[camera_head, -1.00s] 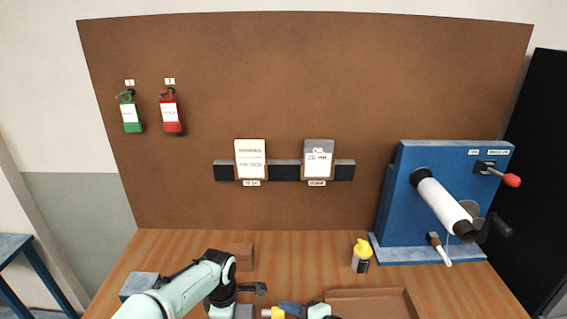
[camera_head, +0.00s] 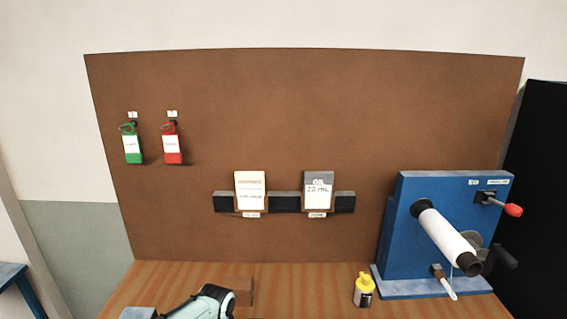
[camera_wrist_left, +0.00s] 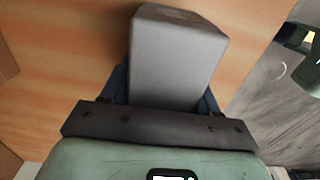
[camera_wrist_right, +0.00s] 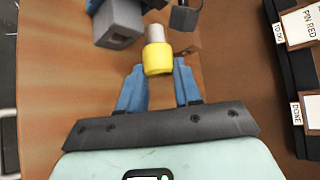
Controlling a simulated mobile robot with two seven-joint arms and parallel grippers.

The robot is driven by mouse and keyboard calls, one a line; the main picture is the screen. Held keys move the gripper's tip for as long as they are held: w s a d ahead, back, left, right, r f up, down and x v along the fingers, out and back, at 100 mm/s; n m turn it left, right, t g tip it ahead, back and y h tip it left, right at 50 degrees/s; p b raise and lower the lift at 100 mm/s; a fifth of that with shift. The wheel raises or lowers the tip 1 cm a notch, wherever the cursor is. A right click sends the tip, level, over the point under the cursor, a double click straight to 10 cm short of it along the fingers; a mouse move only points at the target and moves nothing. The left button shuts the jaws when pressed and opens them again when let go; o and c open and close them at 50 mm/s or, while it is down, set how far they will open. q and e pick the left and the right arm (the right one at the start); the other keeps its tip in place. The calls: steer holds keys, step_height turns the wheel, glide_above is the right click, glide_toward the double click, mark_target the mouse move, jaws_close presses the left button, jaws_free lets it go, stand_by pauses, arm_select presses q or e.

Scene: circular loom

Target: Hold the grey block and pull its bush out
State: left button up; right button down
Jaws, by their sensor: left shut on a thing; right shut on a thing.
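The grey block (camera_wrist_left: 178,58) is between the blue fingers of my left gripper (camera_wrist_left: 168,85), which is shut on it. The block also shows at the top left of the right wrist view (camera_wrist_right: 122,22), with a dark recess in its near face. The bush (camera_wrist_right: 157,58), a yellow collar with a pale metal sleeve, is between the fingertips of my right gripper (camera_wrist_right: 158,70), which is shut on it. The sleeve points away from the gripper and appears clear of the block, to its right. In the head view both grippers are below the picture; only part of my left arm shows.
A blue loom stand (camera_head: 440,225) with a white roller is at the right of the table. A yellow-capped bottle (camera_head: 364,290) stands left of it. A brown block (camera_head: 240,287) is near the board. A card rack (camera_head: 285,202) hangs on the brown board (camera_head: 300,120).

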arm_select(q)
steer(key=shift+s+d+f, duration=0.1)
steer(key=shift+s+f, duration=0.05)
arm_select(e)
step_height(320, 180, up, 8)
stand_by(0.6)
stand_by(0.5)
arm_select(q)
steer(key=o, duration=1.5)
steer(key=shift+r, duration=0.2)
